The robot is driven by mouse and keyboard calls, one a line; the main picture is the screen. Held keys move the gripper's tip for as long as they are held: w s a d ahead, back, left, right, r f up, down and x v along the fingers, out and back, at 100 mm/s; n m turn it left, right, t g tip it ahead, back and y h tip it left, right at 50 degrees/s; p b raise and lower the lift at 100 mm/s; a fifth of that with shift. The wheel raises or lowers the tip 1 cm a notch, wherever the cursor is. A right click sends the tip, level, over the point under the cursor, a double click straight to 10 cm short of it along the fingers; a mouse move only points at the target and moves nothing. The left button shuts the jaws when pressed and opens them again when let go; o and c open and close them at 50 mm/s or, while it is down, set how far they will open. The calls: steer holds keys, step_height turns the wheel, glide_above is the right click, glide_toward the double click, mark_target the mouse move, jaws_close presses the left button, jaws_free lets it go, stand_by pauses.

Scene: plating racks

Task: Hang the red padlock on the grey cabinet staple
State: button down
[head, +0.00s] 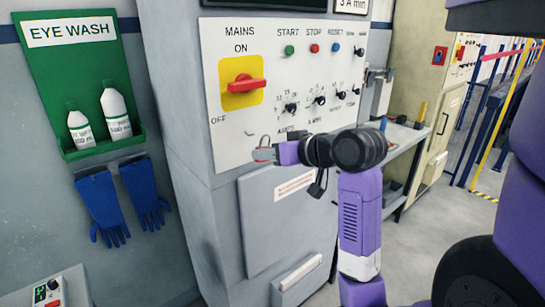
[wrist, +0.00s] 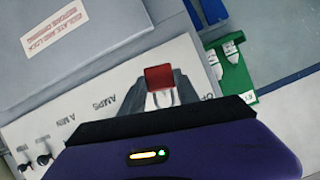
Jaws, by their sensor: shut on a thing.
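The red padlock (wrist: 158,76) shows between my fingertips in the wrist view, its pale shackle partly visible below the red body. My gripper (wrist: 160,90) is shut on it. In the head view my gripper (head: 264,154) holds the small padlock (head: 265,141) in front of the lower edge of the white switch panel on the grey cabinet (head: 180,100). The padlock is too small there to show its tilt. I cannot make out the staple in either view.
The panel carries a red mains switch (head: 243,86) and several knobs. Below is a grey cabinet door (head: 285,235). An eye wash board (head: 85,80) with bottles and blue gloves (head: 120,203) hang at left. A workbench (head: 400,140) stands behind my arm.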

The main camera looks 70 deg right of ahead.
mark_target(243, 149)
steer(key=shift+w+d+f+b, duration=0.1)
steer(key=shift+w+d+b, duration=0.4)
steer(key=shift+w, duration=0.5)
steer(key=shift+w+d+f+b, duration=0.15)
steer(key=shift+w+d+b, duration=0.15)
steer(key=shift+w+d, duration=0.55)
steer(key=shift+w+d+f+b, duration=0.1)
steer(key=shift+w+d+b, duration=0.3)
steer(key=shift+w, duration=0.75)
steer(key=shift+w+d+f, duration=0.25)
steer(key=shift+w+f, duration=0.15)
steer(key=shift+f, duration=0.1)
steer(key=c, duration=0.8)
jaws_free()
steer(key=shift+b+v, duration=0.3)
steer(key=shift+v, duration=3.55)
